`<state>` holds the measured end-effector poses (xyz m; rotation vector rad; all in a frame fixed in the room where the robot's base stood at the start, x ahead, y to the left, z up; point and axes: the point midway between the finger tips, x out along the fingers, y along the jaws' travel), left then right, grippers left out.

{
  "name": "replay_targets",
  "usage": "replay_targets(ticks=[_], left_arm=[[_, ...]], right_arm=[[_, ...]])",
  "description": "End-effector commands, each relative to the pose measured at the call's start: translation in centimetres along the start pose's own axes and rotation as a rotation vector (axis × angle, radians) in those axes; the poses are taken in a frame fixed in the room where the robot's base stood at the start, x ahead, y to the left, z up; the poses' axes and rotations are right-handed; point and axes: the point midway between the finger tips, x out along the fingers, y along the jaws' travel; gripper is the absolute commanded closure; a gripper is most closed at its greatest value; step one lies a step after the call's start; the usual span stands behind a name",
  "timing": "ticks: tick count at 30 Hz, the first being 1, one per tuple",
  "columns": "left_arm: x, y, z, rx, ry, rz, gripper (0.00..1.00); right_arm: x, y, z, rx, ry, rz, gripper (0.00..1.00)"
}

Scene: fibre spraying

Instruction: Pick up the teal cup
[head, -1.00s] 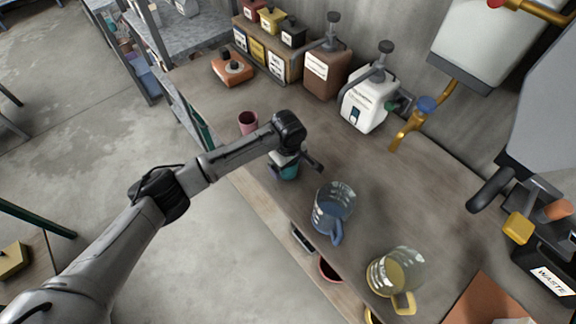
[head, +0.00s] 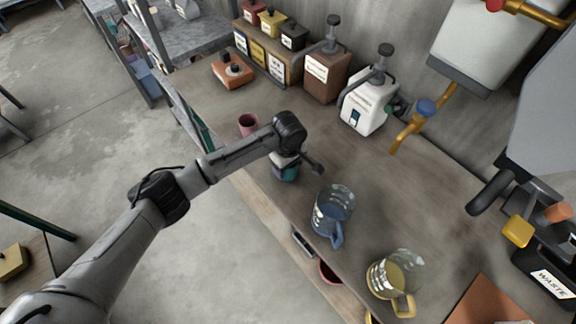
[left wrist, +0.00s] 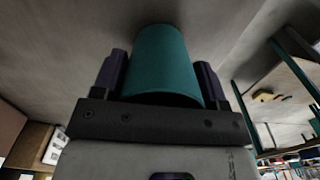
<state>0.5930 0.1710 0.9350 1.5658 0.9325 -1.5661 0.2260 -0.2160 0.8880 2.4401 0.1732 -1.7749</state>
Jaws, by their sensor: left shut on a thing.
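The teal cup (head: 287,174) stands on the wooden counter near its front edge, mostly hidden under my left gripper (head: 284,170). In the left wrist view the teal cup (left wrist: 160,62) fills the space between the two dark fingers of my left gripper (left wrist: 158,75). The fingers are shut on its sides. I cannot tell whether its base is touching the counter. My right gripper is not in view.
A pink cup (head: 248,124) stands to the left of the gripper. A blue glass jug (head: 331,214) is close on the right, with a yellowish jug (head: 394,277) beyond it. Pump bottles, brown (head: 325,78) and white (head: 366,108), stand at the back. The middle of the counter is clear.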

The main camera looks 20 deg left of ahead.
Motion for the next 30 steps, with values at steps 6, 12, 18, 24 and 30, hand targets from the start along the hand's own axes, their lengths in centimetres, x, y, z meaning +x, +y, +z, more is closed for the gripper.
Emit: replay_targets(ticks=[6, 12, 18, 24, 30], left_arm=[[-2.9, 0.1, 0.0, 0.000, 0.000, 0.004, 0.56], [-5.1, 1.3, 2.4, 0.004, -0.003, 0.003, 0.56], [-7.0, 2.8, 5.2, 0.002, -0.003, 0.003, 0.56], [-8.6, 4.1, 7.6, 0.002, -0.002, 0.002, 0.56], [-9.8, 5.0, 9.3, 0.000, -0.001, 0.002, 0.56]], right_arm=[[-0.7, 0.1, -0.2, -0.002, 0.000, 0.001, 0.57], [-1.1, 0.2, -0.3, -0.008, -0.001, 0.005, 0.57], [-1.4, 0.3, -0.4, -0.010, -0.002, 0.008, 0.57], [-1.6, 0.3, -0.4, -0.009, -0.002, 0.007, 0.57], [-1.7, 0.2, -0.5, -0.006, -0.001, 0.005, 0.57]])
